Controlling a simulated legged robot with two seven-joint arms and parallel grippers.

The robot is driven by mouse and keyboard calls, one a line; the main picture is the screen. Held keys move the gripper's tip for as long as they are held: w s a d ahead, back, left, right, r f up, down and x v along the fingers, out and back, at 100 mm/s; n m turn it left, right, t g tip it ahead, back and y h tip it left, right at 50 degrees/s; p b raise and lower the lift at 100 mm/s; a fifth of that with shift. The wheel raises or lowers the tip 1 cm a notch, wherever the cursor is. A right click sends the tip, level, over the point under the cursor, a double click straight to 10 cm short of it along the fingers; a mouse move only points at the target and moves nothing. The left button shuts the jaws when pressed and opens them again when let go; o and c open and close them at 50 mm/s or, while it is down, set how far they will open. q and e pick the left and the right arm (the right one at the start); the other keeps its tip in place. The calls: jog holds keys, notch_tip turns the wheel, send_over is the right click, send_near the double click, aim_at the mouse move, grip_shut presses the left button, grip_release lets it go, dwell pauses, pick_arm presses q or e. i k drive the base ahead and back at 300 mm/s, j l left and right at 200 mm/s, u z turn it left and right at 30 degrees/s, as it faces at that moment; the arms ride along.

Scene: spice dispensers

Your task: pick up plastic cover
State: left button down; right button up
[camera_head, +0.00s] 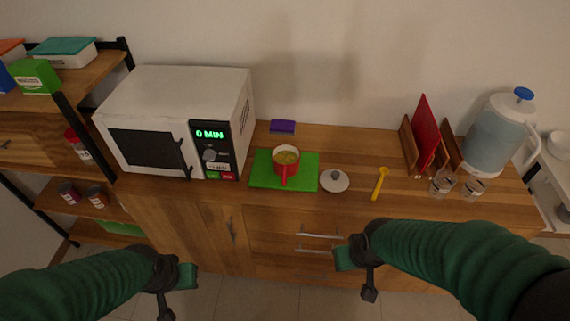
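A round, pale cover with a grey knob (335,180) lies on the wooden counter, just right of the green board; I take it to be the plastic cover. A red pot (285,161) with yellowish contents stands uncovered on the green board (262,178), its handle pointing toward me. My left gripper (178,291) is low in the view, in front of the cabinet and left of the cover. My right gripper (357,274) is nearer the cover, in front of the drawers and below counter level in the picture. Both grippers look open and empty, their fingers apart.
A white microwave (175,122) stands left. A purple sponge-like block (283,127) lies behind the pot. Right of the cover are a yellow spoon (380,183), a wooden rack with a red board (425,135), small jars (443,183) and a water jug (497,130). The front counter edge is fairly clear.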

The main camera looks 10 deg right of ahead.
aim_at(332, 180)
jog(key=i+j+z, duration=0.15)
jog(key=i, duration=0.35)
jog(key=i+j+z, duration=0.2)
jog(key=i, duration=0.25)
